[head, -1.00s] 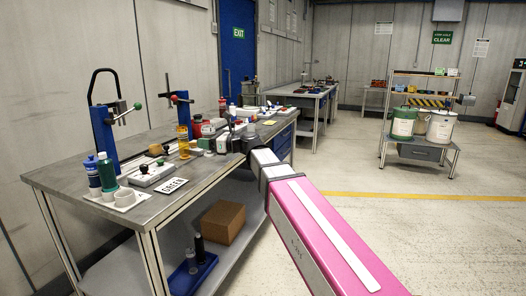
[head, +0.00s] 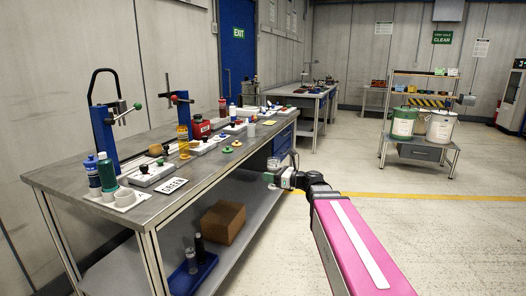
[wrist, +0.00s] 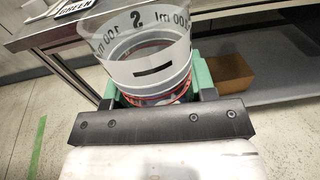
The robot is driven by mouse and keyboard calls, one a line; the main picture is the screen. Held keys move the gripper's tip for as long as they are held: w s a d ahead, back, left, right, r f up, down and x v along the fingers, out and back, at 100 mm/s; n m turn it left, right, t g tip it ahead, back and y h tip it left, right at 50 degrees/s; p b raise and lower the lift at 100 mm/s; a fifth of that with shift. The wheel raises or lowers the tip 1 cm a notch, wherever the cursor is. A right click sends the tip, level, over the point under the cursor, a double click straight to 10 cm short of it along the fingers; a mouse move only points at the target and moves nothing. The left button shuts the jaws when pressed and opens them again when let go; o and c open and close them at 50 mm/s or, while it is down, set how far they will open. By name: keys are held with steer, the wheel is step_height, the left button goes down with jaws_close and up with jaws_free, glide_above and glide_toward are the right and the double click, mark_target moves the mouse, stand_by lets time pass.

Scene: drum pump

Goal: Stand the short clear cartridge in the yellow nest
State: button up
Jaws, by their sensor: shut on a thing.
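My gripper (head: 279,178) is out in front of the bench's right part, over the aisle, below the bench top's height in the picture. In the wrist view its green fingers (wrist: 157,90) are shut on a clear round cartridge (wrist: 140,72). The cartridge has a wide open rim, an "S" and "100 ml" marks, and a dark bar on its wall. Red shows around its lower part between the fingers. It is clear of the bench. Several small coloured rings lie on the bench top, one of them green (head: 227,149); I cannot tell which is the yellow nest.
The bench (head: 75,178) carries blue stands (head: 104,131), bottles, a white holder (head: 118,198) and a GREEN card (head: 173,185). On its lower shelf are a cardboard box (head: 222,222) and a blue tray (head: 193,274). The aisle floor to the right is open.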

steer(key=s+d+f+m+t, duration=0.1)
steer(key=d+f, duration=0.3)
steer(key=d, duration=0.4)
steer(key=s+d+f+m+t+h, duration=0.1)
steer(key=s+d+f, duration=0.3)
steer(key=d, duration=0.4)
steer(key=shift+s+t+h, duration=0.3)
steer(key=shift+t, duration=0.2)
steer(key=shift+f, duration=0.1)
